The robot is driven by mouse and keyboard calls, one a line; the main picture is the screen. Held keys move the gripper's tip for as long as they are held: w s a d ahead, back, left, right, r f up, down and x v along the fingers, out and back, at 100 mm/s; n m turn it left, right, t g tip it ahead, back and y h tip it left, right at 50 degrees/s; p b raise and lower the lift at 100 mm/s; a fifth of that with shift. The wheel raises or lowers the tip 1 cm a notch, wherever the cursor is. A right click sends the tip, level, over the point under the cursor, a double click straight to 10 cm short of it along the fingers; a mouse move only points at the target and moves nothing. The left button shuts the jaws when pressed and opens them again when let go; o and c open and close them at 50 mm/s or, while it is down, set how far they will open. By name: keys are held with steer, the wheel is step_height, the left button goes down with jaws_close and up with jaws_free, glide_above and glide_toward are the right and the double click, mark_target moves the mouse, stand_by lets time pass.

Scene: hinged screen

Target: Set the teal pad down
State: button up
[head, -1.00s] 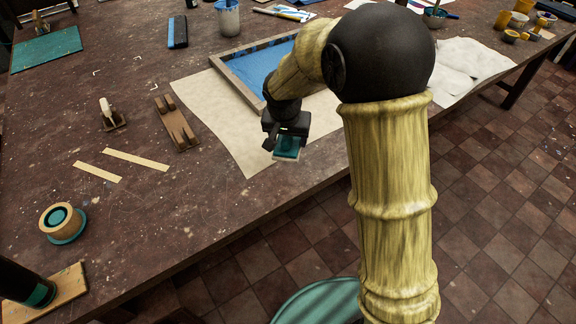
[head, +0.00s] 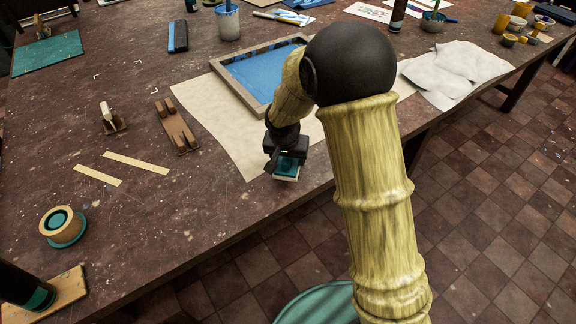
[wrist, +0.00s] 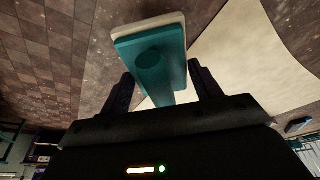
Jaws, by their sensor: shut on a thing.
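The teal pad (head: 286,168) has a teal back and a pale cream face layer. In the wrist view the pad (wrist: 150,42) stands beyond my fingers, with a round teal handle (wrist: 154,76) between them. My gripper (wrist: 163,84) is shut on that handle. In the head view my gripper (head: 285,152) is low over the front part of the table, by the near edge of the cream paper (head: 235,135). I cannot tell whether the pad touches the surface.
A framed blue screen (head: 262,75) lies on the paper behind my gripper. A wooden rack (head: 177,128), two pale strips (head: 135,162) and a round teal-and-wood item (head: 62,225) lie to the left. Bare tabletop (head: 215,205) lies between them and the front edge.

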steer(key=shift+f, duration=1.85)
steer(key=shift+f, duration=0.15)
steer(key=o, duration=1)
steer(key=shift+c, duration=0.2)
steer(key=shift+s+r, duration=0.1)
steer(key=shift+r, duration=0.6)
steer(key=v, duration=1.1)
